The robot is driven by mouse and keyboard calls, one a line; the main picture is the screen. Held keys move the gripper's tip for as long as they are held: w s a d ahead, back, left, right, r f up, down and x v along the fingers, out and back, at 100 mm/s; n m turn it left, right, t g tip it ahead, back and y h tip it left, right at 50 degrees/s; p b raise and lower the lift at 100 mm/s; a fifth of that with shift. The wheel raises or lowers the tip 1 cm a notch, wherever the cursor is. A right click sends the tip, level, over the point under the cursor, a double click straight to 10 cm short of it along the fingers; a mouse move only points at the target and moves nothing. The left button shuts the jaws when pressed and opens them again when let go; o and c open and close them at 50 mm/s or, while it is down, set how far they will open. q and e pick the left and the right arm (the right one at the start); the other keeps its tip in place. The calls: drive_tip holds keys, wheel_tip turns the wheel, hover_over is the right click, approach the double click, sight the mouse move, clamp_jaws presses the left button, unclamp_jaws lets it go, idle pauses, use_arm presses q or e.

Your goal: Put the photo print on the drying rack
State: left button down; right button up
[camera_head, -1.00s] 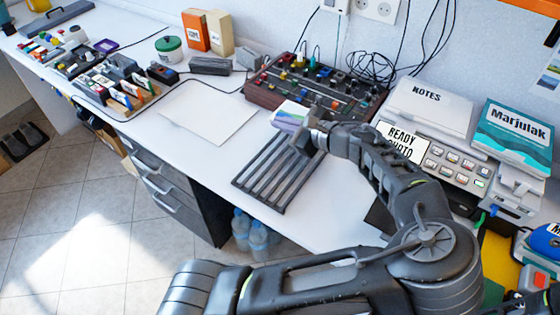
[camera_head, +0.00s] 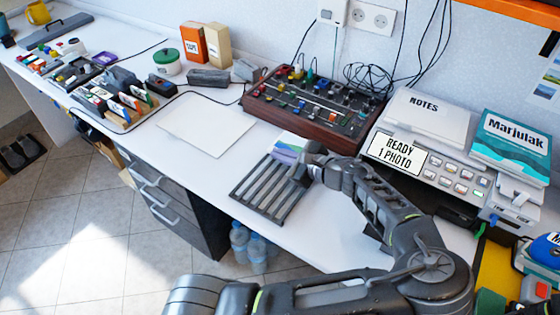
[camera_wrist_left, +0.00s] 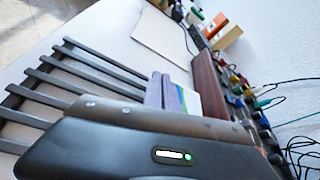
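The photo print (camera_head: 289,146) is a small card with purple, white and green on it. My left gripper (camera_head: 303,163) is shut on its near right edge. The print is over the far end of the drying rack (camera_head: 263,200), a dark slatted frame on the white desk. In the left wrist view the print (camera_wrist_left: 183,99) stands out past the dark gripper body, with the rack slats (camera_wrist_left: 75,73) beside it. I cannot tell whether the print touches the rack; the gripper hides part of both. My right gripper is not in view.
A mixing console (camera_head: 312,112) lies just behind the rack. A printer with a "READY 1 PHOTO" sign (camera_head: 398,154) stands to the right, with a "NOTES" binder (camera_head: 425,112) on top. A blank white sheet (camera_head: 208,125) lies left of the rack. The desk's front edge is near.

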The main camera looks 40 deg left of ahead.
use_arm(q)
drive_tip(key=shift+f, duration=1.35)
drive_tip(key=c, duration=2.2)
unclamp_jaws()
drive_tip(key=shift+f, duration=0.15)
drive_tip(key=c, duration=2)
unclamp_jaws()
drive_tip(key=shift+o, duration=0.2)
drive_tip(key=v, duration=1.2)
